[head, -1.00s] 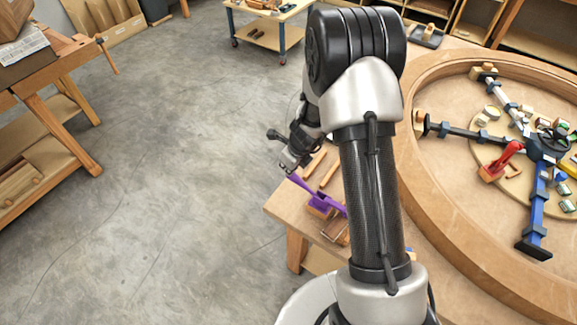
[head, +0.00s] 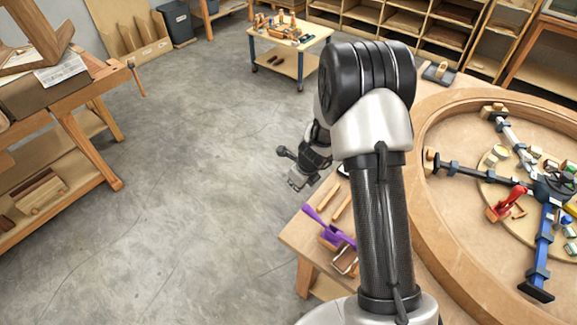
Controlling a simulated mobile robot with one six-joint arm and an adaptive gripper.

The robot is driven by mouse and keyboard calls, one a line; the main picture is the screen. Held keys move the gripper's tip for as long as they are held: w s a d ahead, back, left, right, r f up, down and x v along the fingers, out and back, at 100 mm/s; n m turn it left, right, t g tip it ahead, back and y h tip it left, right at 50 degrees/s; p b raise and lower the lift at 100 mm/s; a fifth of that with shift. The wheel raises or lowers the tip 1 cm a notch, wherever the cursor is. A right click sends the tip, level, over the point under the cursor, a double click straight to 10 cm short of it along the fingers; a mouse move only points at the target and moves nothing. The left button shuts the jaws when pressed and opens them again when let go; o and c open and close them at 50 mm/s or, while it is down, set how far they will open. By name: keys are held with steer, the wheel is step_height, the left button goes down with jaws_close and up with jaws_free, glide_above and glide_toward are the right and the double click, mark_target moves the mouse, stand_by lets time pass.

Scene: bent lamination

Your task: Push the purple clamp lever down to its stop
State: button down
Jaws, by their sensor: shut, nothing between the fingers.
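The purple clamp lever (head: 322,222) sits near the left corner of the wooden bench, on a small wooden clamp base (head: 341,260). My arm covers part of the bench right of the clamp.
The bench (head: 300,238) carries wooden strips (head: 343,208) behind the lever. A large wooden ring (head: 430,235) with a red clamp (head: 506,203) inside stands at the right. A low cart (head: 290,40) stands behind. The floor to the left is clear.

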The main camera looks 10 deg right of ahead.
steer(key=shift+w+a+r+p, duration=0.25)
steer(key=shift+a+r+p, duration=0.15)
steer(key=shift+r, duration=0.2)
steer(key=shift+w+a+r+p, duration=0.35)
steer(key=shift+r+p, duration=0.1)
steer(key=shift+r, duration=0.1)
steer(key=shift+w+a+r+p, duration=0.2)
steer(key=shift+a+r+p, duration=0.2)
steer(key=shift+r, duration=0.2)
